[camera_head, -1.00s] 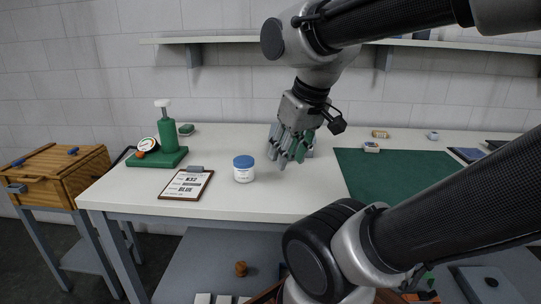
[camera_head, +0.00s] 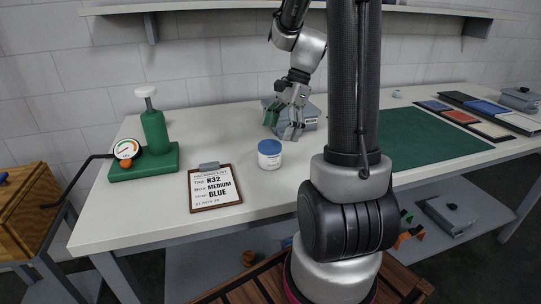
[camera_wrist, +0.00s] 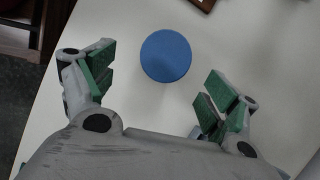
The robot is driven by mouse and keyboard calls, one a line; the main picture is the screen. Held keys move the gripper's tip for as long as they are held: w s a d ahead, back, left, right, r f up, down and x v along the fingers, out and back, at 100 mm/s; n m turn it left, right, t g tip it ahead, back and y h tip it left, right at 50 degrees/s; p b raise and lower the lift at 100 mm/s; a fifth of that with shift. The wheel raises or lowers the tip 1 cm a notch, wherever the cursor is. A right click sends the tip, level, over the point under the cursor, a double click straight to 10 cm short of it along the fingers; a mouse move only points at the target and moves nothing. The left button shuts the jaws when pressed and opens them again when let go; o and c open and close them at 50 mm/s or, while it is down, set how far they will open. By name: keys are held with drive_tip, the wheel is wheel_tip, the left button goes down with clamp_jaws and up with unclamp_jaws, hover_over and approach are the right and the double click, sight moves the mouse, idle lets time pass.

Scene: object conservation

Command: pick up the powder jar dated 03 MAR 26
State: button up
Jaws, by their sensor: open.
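A white jar with a blue lid (camera_head: 269,155) stands upright on the white worktable (camera_head: 255,205). No date on it can be read. In the wrist view its round blue lid (camera_wrist: 166,53) lies just ahead of the fingers, about midway between them. My gripper (camera_head: 283,127) has green-padded fingers and hangs just behind and above the jar in the head view. It is open and empty, and I see no contact with the jar. In the wrist view the open fingers (camera_wrist: 158,82) spread on both sides.
A green press with a dial (camera_head: 153,145) stands further left. A grey box (camera_head: 310,115) sits behind my gripper. A green mat (camera_head: 420,138) and trays (camera_head: 460,116) lie right. A shelf (camera_head: 200,7) runs above.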

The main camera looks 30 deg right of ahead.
sight(272, 144)
drive_tip(key=x, duration=0.7)
drive_tip(key=shift+w+a+f, duration=0.25)
drive_tip(key=shift+w, duration=0.15)
drive_tip(key=c, duration=1.2)
